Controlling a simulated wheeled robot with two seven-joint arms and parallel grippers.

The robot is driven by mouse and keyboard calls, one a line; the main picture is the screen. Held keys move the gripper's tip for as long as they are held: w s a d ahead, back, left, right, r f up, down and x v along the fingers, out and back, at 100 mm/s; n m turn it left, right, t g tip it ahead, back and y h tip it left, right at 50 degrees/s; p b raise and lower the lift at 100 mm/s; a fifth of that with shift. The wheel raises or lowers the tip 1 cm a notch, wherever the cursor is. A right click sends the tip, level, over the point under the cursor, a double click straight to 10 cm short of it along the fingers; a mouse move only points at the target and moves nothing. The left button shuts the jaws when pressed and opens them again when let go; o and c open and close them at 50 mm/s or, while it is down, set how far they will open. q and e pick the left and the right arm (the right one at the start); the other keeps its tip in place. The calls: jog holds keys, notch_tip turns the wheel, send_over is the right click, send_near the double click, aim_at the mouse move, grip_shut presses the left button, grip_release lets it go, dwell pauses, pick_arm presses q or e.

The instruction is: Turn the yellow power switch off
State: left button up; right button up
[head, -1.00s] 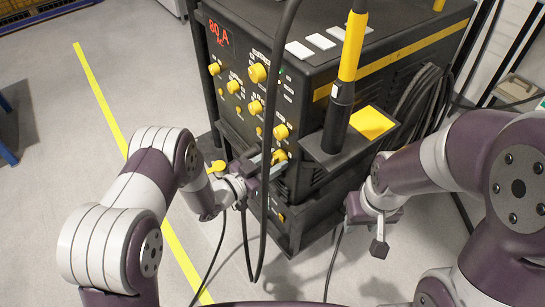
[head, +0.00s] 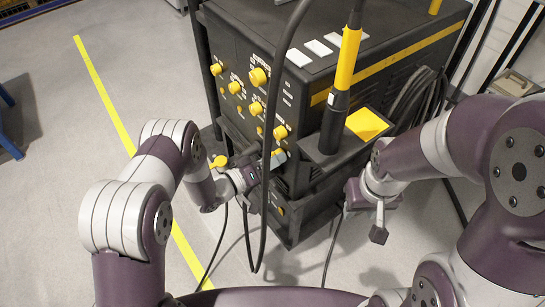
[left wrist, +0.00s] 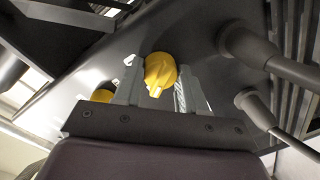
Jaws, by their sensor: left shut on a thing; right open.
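The yellow power switch (left wrist: 160,72) is a round knob with a raised grip on the machine's dark front panel. In the left wrist view it sits between the two fingers of my left gripper (left wrist: 152,85), which is shut on it. In the head view my left gripper (head: 268,163) is at the lower right of the front panel, and the switch (head: 279,154) shows only partly beside the fingers. The red "80 A" display seen on the panel is now dark. My right gripper (head: 379,222) is open and empty, to the right of the machine.
The black welding machine (head: 300,85) has several other yellow knobs above the switch. A black cable (head: 266,190) hangs in front of the panel near my left gripper. A torch with a yellow band (head: 347,60) stands in a side holder. Open floor lies left.

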pick_arm(q)
jog(key=shift+n, duration=0.8)
jog(key=shift+p, duration=0.3)
jog(key=o, duration=1.1)
jog(key=shift+c, duration=0.2)
jog(key=shift+a, duration=0.1)
jog(key=p+v, duration=0.1)
jog(key=v, duration=1.1)
jog(key=shift+a+p, duration=0.25)
jog(key=shift+p, duration=0.05)
jog(key=shift+s, duration=0.1)
